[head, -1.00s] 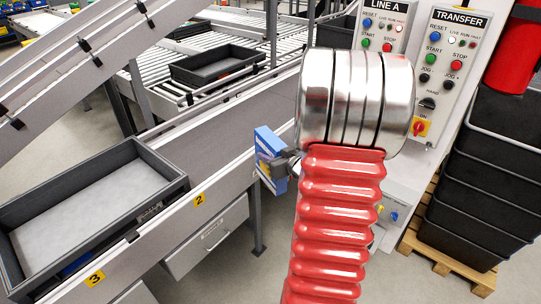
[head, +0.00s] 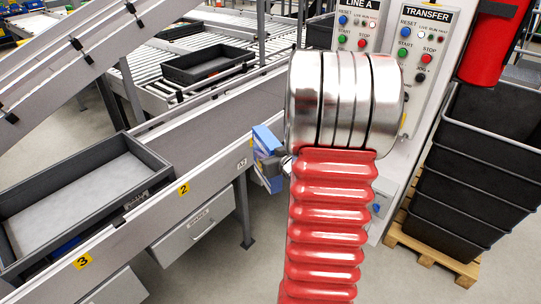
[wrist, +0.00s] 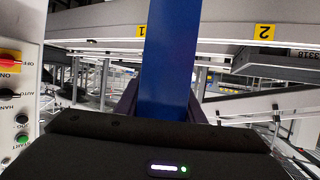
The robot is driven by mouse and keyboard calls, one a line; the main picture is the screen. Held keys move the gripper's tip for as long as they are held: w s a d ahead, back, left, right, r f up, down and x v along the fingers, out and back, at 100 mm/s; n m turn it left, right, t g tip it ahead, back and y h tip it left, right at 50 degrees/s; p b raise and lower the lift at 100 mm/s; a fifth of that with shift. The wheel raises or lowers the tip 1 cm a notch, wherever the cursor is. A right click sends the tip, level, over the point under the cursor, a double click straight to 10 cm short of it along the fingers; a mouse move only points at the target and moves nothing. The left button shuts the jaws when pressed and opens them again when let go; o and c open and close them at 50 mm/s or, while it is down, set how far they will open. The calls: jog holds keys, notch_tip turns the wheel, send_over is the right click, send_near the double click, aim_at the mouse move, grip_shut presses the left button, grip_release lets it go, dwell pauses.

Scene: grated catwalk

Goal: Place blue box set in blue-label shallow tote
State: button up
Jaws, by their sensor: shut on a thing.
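My gripper (head: 276,164) is shut on a blue box set (head: 266,139) and holds it upright in the air, in front of the conveyor side. My red arm partly hides the gripper in the head view. In the wrist view the blue box (wrist: 170,65) stands between the fingers (wrist: 165,104) as a tall blue face. A shallow dark grey tote (head: 112,216) with a pale floor sits on the conveyor at the left, well apart from the box. A small blue patch shows low on its front wall; I cannot tell whether it is the label.
Another dark tote (head: 208,70) stands on the rollers farther back. Control panels (head: 420,50) rise at the right, with stacked black totes (head: 465,175) on a pallet (head: 435,257). A sloping grey rail (head: 75,55) crosses the upper left.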

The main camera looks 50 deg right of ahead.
jog(key=w+a, duration=0.5)
jog(key=a, duration=0.4)
jog(key=w+a, duration=0.6)
jog(key=a, duration=0.2)
jog(key=w+a+n+y, duration=0.1)
jog(key=a+n+y, duration=0.1)
jog(key=a, duration=0.9)
jog(key=w+a+r+n+y, duration=0.1)
jog(key=w+a+n+y, duration=0.1)
jog(key=a, duration=0.9)
jog(key=shift+a+t+y, duration=0.2)
jog(key=shift+t+y, duration=0.1)
jog(key=shift+t, duration=0.1)
jog(key=shift+r, duration=0.1)
